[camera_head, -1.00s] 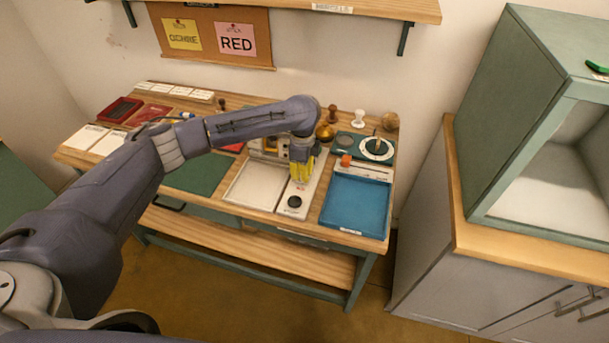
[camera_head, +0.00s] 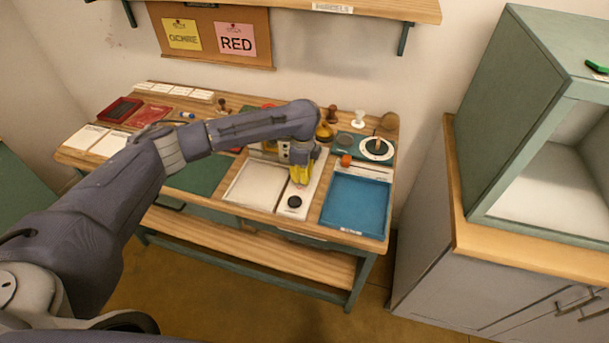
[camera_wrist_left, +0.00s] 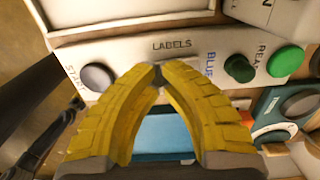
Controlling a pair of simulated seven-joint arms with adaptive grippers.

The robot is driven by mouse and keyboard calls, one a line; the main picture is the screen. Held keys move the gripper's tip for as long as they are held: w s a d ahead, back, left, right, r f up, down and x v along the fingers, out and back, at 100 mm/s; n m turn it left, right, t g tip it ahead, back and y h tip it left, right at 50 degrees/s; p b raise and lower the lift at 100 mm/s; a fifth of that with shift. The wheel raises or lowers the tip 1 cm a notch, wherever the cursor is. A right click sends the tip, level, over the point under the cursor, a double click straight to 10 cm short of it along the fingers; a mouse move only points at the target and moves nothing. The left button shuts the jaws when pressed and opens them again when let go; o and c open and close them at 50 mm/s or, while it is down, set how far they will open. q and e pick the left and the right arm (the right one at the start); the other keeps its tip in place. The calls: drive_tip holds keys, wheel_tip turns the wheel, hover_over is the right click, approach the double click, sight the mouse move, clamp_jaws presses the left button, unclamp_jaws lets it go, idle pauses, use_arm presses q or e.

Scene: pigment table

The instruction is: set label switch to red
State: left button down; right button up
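The label switch panel is a pale strip marked "LABELS" and "BLUE" (camera_wrist_left: 150,50), seen in the left wrist view. It also shows as a narrow white unit (camera_head: 311,190) on the table in the head view. My left gripper (camera_wrist_left: 158,75) has yellow fingers whose tips meet at the panel's lower edge, below the word "LABELS". In the head view the left gripper (camera_head: 302,184) points down over the white unit, behind its black knob (camera_head: 294,202). The switch itself is not clear; the fingertips may cover it. My right gripper is not in view.
A dark green knob (camera_wrist_left: 239,68) and a green button (camera_wrist_left: 285,61) sit right of "BLUE". A dark round button (camera_wrist_left: 97,77) is at the left. A cream tray (camera_head: 240,203) and a blue tray (camera_head: 355,215) flank the unit. A pink "RED" card (camera_head: 236,42) hangs behind.

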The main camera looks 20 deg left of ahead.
use_arm(q)
drive_tip(key=shift+f, duration=0.45)
idle(0.3)
drive_tip(key=shift+r, duration=3.55)
